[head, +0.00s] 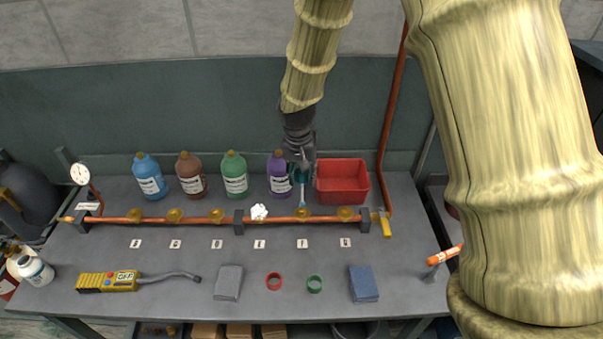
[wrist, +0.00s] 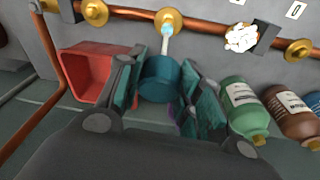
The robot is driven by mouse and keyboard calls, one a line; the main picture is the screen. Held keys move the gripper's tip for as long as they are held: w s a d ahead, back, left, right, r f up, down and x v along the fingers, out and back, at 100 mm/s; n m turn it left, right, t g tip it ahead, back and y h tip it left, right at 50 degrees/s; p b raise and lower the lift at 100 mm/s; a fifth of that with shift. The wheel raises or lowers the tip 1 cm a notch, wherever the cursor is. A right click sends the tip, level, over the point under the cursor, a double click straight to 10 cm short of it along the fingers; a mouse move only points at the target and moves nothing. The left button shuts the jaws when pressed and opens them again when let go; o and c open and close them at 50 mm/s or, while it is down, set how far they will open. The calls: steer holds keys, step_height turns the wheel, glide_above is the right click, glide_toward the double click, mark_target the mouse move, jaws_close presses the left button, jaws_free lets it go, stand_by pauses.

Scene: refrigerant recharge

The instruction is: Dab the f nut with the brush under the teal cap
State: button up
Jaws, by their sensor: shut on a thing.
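My gripper (head: 301,168) is shut on the teal cap (wrist: 160,80), above the back of the bench. A pale brush (wrist: 166,46) sticks out from under the cap, with a light blue tip. In the head view the brush (head: 302,192) points down at the copper pipe. The brass f nut (head: 302,214) sits on the pipe behind the label "f" (head: 302,243). In the wrist view the brush tip overlaps the lower edge of the f nut (wrist: 170,17). I cannot tell for sure whether they touch.
White foam (head: 259,211) sits on the pipe left of the f nut. Blue, brown, green and purple (head: 279,174) bottles stand behind the pipe, with a red bin (head: 342,181) at right. A yellow detector (head: 108,281), grey block, rings and blue cloth (head: 363,283) lie in front.

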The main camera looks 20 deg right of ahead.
steer(key=shift+f, duration=0.75)
stand_by(2.2)
steer(key=shift+r, duration=0.1)
steer(key=shift+r+p, duration=2.35)
steer(key=shift+r, duration=1.15)
